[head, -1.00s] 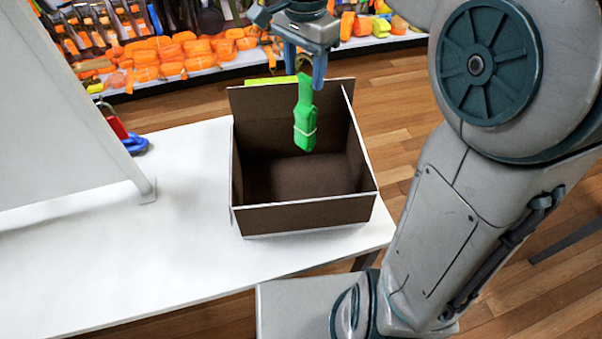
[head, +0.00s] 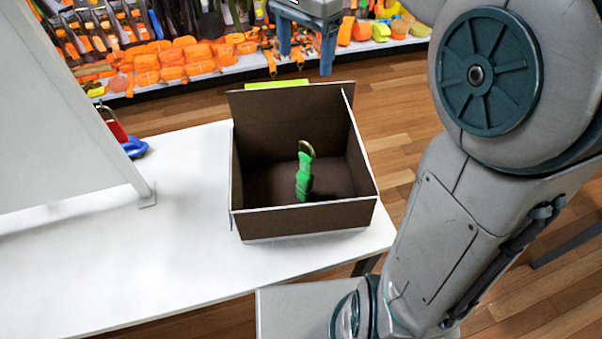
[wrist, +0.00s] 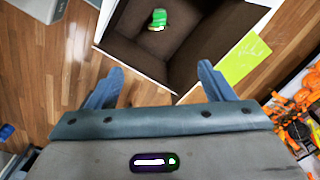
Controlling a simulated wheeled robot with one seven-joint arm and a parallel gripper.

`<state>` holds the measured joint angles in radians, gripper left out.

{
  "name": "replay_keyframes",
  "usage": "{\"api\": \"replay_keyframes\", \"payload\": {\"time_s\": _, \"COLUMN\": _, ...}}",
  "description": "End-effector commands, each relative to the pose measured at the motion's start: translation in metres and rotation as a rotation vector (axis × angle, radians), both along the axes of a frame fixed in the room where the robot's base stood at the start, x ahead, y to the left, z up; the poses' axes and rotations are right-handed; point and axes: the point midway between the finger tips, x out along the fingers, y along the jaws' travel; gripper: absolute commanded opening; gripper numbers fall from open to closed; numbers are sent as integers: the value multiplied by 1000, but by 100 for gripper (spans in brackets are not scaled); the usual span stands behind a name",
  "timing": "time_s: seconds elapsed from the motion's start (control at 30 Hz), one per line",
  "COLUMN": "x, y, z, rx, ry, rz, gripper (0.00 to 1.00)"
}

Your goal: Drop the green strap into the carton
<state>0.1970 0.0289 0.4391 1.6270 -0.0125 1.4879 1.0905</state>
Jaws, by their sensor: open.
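The green strap (head: 303,180) is a bundled strap with a metal ring at its top, inside the brown carton (head: 305,218) on the white table. The fingers also show in the wrist view (wrist: 160,87).
The white table (head: 150,255) has free room left of the carton. A pale panel (head: 55,110) stands at the left, with red and blue items (head: 134,147) beside it. A yellow-green card (head: 277,83) is at the carton's back edge. Shelves of orange straps (head: 160,60) line the back.

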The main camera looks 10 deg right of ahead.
Motion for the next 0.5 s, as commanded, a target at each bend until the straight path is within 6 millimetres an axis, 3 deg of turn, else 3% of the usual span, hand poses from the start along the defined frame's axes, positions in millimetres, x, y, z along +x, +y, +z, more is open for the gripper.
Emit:
{"api": "replay_keyframes", "payload": {"time_s": 0.3, "x": 1, "y": 0, "z": 63, "rx": 1, "ry": -3, "rz": 0, "gripper": 75}}
{"api": "replay_keyframes", "payload": {"time_s": 0.5, "x": 0, "y": 0, "z": 86, "rx": 0, "ry": 0, "rz": 0, "gripper": 75}}
